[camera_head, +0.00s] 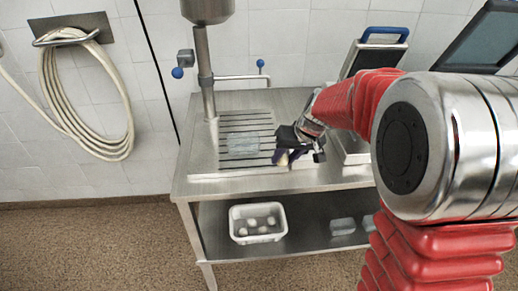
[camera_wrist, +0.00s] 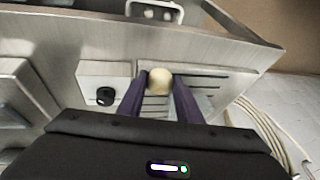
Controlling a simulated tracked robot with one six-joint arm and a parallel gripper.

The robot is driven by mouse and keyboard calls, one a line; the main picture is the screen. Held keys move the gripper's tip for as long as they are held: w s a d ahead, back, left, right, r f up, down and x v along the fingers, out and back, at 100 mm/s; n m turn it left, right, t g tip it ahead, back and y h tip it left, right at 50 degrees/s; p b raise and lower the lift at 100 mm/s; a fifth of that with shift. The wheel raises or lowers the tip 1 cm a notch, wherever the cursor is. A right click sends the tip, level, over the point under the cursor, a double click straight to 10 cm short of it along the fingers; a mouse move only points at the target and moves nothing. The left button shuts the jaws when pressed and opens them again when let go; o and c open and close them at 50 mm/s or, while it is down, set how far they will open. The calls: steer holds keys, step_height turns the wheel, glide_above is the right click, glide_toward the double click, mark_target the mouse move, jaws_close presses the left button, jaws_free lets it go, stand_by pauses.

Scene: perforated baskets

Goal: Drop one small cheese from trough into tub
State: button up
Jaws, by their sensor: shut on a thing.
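My gripper (camera_head: 286,157) is shut on a small pale round cheese (camera_wrist: 160,80), held between the tips of its two dark purple fingers. The cheese also shows as a cream spot in the head view (camera_head: 283,159). My gripper is above the front right part of the slatted steel top, to the right of a clear, low tub (camera_head: 243,147). The white trough (camera_head: 234,230) stands on the lower shelf with several small pale cheeses in it. Its rim shows at the top of the wrist view (camera_wrist: 130,9).
The steel table (camera_head: 340,184) has an upright post (camera_head: 206,75) with a side bar behind the slats. Further clear containers (camera_head: 343,226) lie on the lower shelf. A machine with a blue handle (camera_head: 384,32) is at the back right. A hose (camera_head: 55,95) hangs on the left wall.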

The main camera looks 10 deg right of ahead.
steer(key=w+d+r+m+h, duration=0.1)
steer(key=w+r+m, duration=0.2)
steer(key=w+r, duration=0.3)
step_height(320, 180, up, 4)
steer(key=shift+d+f+t, duration=0.2)
steer(key=shift+d+t, duration=0.05)
steer(key=shift+t, duration=0.05)
